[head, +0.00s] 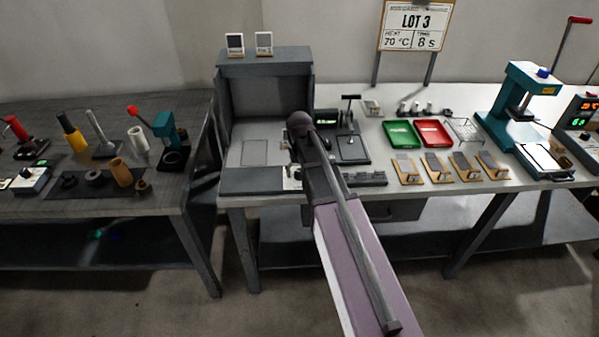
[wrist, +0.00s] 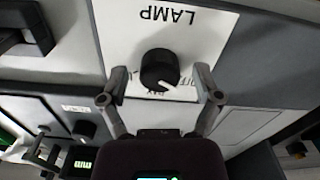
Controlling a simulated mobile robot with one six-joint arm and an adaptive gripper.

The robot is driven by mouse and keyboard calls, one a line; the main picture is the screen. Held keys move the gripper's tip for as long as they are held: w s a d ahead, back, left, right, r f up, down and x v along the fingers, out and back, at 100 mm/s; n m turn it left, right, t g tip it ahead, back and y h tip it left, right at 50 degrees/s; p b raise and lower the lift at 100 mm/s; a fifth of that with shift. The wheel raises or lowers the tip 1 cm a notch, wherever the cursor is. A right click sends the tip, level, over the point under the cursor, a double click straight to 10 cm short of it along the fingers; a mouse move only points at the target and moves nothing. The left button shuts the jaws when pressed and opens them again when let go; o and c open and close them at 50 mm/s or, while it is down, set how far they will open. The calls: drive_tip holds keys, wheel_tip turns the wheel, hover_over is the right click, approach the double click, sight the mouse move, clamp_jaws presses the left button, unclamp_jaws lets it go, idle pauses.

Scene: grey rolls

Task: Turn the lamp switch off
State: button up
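The lamp switch is a round black knob (wrist: 159,70) with a white pointer line, on a white plate (wrist: 120,30) marked LAMP, upside down in the wrist view. The pointer slants to the lower right, towards a partly covered word that looks like OFF. More small lettering below the knob is hard to read. My gripper (wrist: 160,86) is open, with one finger on each side of the knob and gaps between. I cannot tell how far the tips stand above the plate. In the head view, my arm hides most of the gripper and switch; part of the white plate (head: 292,184) shows.
A grey open-fronted booth (head: 265,62) stands behind the switch. To its right are a scale-like device (head: 351,148), a green tray (head: 401,133), a red tray (head: 434,133) and several wooden holders. A teal press (head: 520,95) stands further right.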

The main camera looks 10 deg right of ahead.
sight(299, 172)
drive_tip(key=shift+m, duration=0.4)
drive_tip(key=m, duration=1.1)
wheel_tip(299, 172, up, 14)
drive_tip(key=p, duration=1.4)
drive_tip(key=s+f+n+b, duration=0.2)
drive_tip(key=s+n, duration=0.4)
drive_tip(key=s, duration=0.2)
drive_tip(key=s+f+n+b, duration=0.2)
drive_tip(key=s+n, duration=0.3)
drive_tip(key=s, duration=0.3)
drive_tip(key=shift+s+f+n+b, duration=0.2)
drive_tip(key=shift+f+n+b, duration=0.15)
drive_tip(key=shift+n, duration=0.05)
idle(1.7)
